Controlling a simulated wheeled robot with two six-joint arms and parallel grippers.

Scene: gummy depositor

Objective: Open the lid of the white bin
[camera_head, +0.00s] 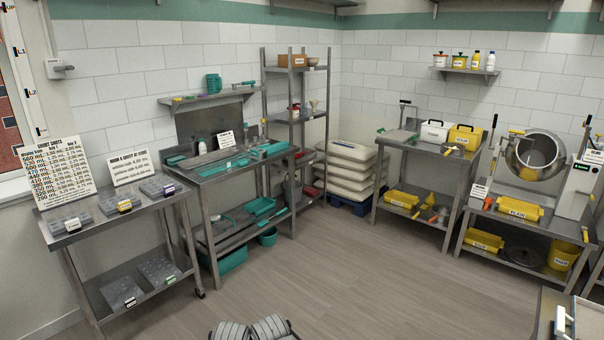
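A white bin (434,132) with a dark-lettered label on its front stands on the top of a steel table (414,145) by the back wall, right of centre. Its top looks covered, with the lid down, but it is small and far off. A yellow bin (465,137) of similar shape stands close to its right. Neither of my grippers can be made out in this view, and nothing touches the white bin.
Stacked white sacks (349,168) lie left of that table. A second steel table with a tilted drum (537,154) stands to its right. Two steel worktables line the left. A worktop corner (545,310) juts in bottom right. The wooden floor (370,265) between is clear.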

